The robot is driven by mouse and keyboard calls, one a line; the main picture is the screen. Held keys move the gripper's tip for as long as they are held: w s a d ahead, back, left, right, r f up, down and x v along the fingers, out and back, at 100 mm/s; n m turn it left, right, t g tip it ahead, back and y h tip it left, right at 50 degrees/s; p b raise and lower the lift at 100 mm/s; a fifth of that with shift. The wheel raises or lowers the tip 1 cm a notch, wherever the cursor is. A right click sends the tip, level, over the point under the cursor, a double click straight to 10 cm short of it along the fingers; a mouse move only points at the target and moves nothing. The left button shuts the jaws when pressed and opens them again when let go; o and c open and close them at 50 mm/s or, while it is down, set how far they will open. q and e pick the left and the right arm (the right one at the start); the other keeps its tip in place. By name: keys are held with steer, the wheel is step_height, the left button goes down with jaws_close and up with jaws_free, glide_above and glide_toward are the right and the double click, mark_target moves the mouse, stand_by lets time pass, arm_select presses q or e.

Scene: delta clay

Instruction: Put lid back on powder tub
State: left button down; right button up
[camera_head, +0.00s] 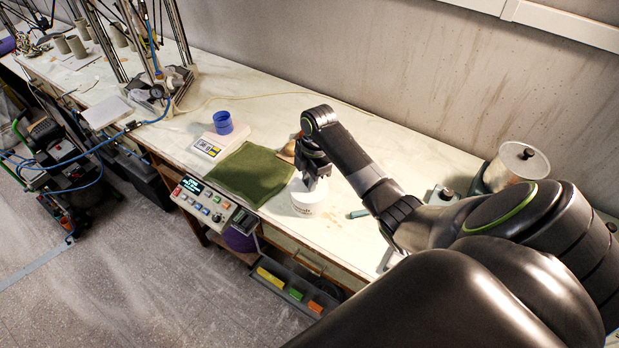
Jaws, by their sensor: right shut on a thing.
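The white powder tub (306,204) stands upright on the bench beside the green cloth, with dark lettering on its side. My right gripper (313,184) points down at the top of the tub and is shut on what looks like its white lid. The lid and tub blend together at this size, and the fingers hide part of the top. I cannot tell whether the lid is seated or just above the rim. My left gripper is not in view.

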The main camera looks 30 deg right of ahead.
stand_by(0.4)
steer(key=o, duration=1.5)
steer(key=shift+r, duration=3.5)
steer(key=shift+c, duration=0.3)
jaws_close()
steer(key=shift+f, duration=0.15)
